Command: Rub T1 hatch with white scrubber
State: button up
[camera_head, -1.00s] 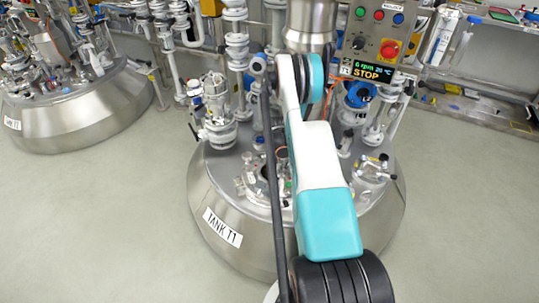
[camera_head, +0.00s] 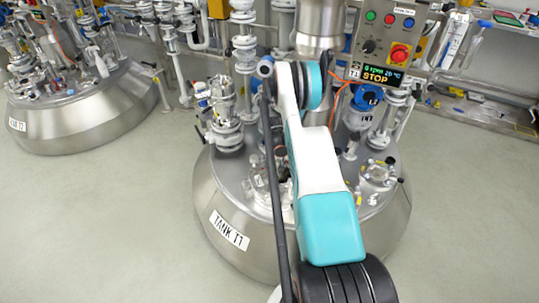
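Tank T1 (camera_head: 226,232) is the large steel vessel in the middle, with a white "TANK T1" label on its front wall. Its lid carries pipes, valves and clamped fittings. A round, clear-topped fitting with clamps (camera_head: 378,172) shows on the right of the lid; I cannot tell whether it is the T1 hatch. My white and teal arm crosses the lid and hides its centre. My gripper is not visible, and its state cannot be seen. I cannot make out the white scrubber in this view.
A control panel (camera_head: 388,35) with coloured buttons and a display reading "STOP" stands behind the tank. Another steel tank (camera_head: 85,122) stands at the left. A bench (camera_head: 480,103) runs along the back right. Grey floor (camera_head: 110,225) is clear at the left front.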

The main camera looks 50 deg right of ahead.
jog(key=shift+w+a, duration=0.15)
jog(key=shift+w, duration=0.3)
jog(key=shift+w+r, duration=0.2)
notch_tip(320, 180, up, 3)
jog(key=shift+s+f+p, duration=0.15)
jog(key=shift+p, duration=0.3)
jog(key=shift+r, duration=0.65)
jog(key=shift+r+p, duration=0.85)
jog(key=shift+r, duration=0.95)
